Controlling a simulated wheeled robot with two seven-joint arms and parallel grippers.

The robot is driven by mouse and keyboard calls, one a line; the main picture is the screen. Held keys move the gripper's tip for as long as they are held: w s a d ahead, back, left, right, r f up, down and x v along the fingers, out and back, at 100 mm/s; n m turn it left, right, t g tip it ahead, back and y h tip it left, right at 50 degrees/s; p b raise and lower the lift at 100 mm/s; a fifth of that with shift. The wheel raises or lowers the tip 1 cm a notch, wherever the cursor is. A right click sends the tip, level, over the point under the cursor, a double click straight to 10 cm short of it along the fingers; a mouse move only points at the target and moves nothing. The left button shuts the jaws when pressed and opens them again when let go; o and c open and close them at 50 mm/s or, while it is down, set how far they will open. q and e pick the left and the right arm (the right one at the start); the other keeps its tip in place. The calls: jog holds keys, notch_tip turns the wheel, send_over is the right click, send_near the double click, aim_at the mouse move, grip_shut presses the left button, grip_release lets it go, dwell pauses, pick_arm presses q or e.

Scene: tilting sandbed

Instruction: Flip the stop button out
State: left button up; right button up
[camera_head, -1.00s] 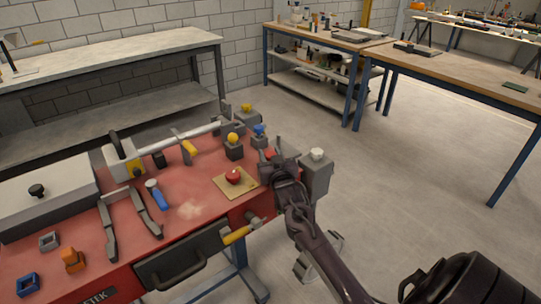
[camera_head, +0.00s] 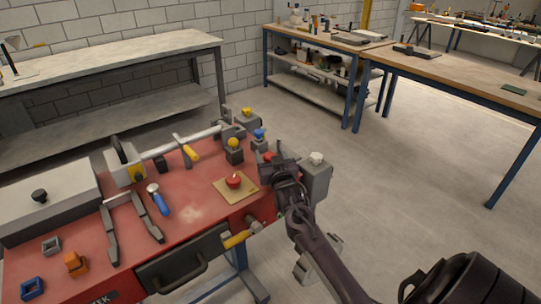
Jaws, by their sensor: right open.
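A red round knob (camera_head: 233,181) sits on a square tan plate (camera_head: 246,194) on the red bench top. A second small red button-like piece (camera_head: 268,156) shows at the bench's right end, partly covered by my right gripper. I cannot tell for certain which of the two is the stop button. My right gripper (camera_head: 272,168) is open, right beside and over the second red piece. Whether its fingers touch it is hidden. My left gripper is not in view.
A grey box with a white knob (camera_head: 317,180) stands just right of my right gripper. Blue-topped (camera_head: 259,138) and yellow-topped (camera_head: 233,150) grey blocks stand behind it. A yellow-handled lever (camera_head: 236,240) sticks out at the bench front. The floor to the right is open.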

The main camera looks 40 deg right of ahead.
jog(key=v, duration=0.7)
jog(key=shift+s+a+b, duration=0.1)
jog(key=shift+s+b, duration=0.2)
jog(key=shift+b, duration=0.05)
